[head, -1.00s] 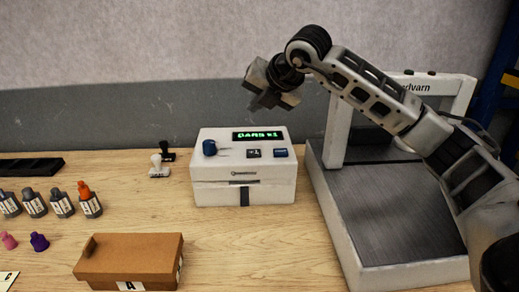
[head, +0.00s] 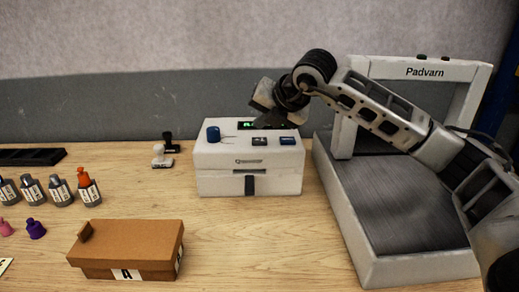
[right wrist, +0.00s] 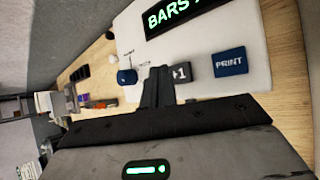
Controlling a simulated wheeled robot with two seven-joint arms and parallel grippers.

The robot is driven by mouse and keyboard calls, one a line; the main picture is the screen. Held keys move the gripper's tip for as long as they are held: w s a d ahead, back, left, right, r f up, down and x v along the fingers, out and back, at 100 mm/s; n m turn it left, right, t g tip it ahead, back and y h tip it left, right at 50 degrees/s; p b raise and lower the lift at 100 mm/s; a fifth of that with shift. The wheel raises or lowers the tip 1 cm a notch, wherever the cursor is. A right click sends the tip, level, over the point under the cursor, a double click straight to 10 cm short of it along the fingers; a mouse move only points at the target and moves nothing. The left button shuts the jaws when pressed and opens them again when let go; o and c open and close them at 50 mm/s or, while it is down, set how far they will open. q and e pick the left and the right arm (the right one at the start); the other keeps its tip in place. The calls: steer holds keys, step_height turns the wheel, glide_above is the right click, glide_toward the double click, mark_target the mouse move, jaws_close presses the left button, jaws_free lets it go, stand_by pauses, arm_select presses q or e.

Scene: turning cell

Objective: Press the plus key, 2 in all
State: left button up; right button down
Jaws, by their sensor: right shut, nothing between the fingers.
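The white label printer (head: 222,180) stands on the table. It has a blue knob (head: 213,134), a dark plus key (head: 260,141) and a blue PRINT key (head: 288,141). In the right wrist view the plus key (right wrist: 181,72) reads "+1", left of the PRINT key (right wrist: 230,62). My right gripper (head: 267,124) is shut and empty, low over the printer top just behind the plus key. Its fingers (right wrist: 157,80) partly overlap that key's left side; I cannot tell whether they touch it. The display (right wrist: 172,14) shows "BARS", its number cut off. My left gripper is out of view.
A grey machine marked Padvarn (head: 330,205) stands right of the printer, under my right arm. Table in front of the printer is clear.

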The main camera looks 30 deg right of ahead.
mark_target(259, 141)
steer(key=shift+f, duration=0.65)
stand_by(1.0)
steer(key=shift+b, duration=0.35)
steer(key=shift+f+b, duration=0.45)
steer(key=shift+b, duration=0.05)
